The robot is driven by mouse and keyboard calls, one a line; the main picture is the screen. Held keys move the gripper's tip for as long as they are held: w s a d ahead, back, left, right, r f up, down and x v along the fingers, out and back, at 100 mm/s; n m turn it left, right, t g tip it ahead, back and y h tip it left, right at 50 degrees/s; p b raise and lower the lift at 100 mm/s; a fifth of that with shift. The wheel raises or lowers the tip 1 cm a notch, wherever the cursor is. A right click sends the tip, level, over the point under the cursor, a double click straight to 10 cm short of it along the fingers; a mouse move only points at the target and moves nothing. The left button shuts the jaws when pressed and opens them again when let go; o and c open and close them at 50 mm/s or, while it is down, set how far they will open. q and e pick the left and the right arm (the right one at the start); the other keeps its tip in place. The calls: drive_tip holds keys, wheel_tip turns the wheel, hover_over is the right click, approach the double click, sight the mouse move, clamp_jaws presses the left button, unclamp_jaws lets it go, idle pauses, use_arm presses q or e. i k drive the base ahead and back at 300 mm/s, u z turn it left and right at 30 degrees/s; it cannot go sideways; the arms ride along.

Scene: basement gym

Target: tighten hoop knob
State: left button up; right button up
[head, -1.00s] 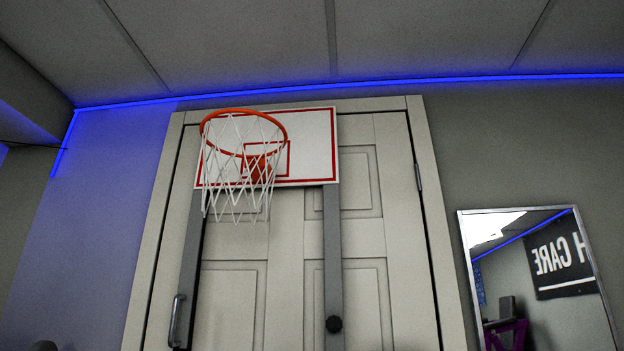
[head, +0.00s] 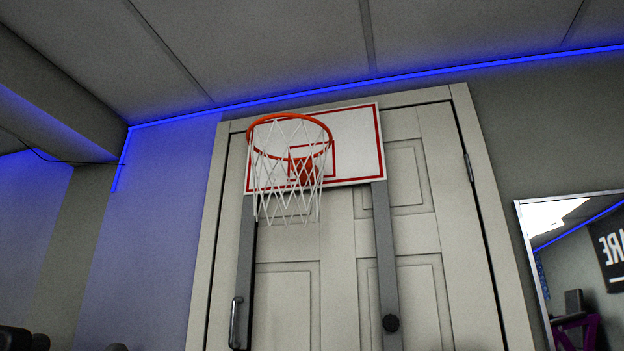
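The hoop knob (head: 390,323) is a small round black knob low on the right grey upright bar (head: 384,260) of the door-mounted hoop. The orange hoop rim (head: 290,117) with a white net stands out from a white backboard (head: 353,146) with red lines, in front of a pale panelled door (head: 290,285). Neither of my grippers is in the head view, and nothing touches the knob.
A metal door handle (head: 235,322) is at the left upright bar. A framed mirror (head: 585,265) leans at the right. Dark rounded objects (head: 22,338) show at the bottom left corner. The floor is out of view.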

sight(391, 322)
drive_tip(key=u, duration=1.35)
drive_tip(key=i, duration=0.95)
drive_tip(key=z, duration=1.4)
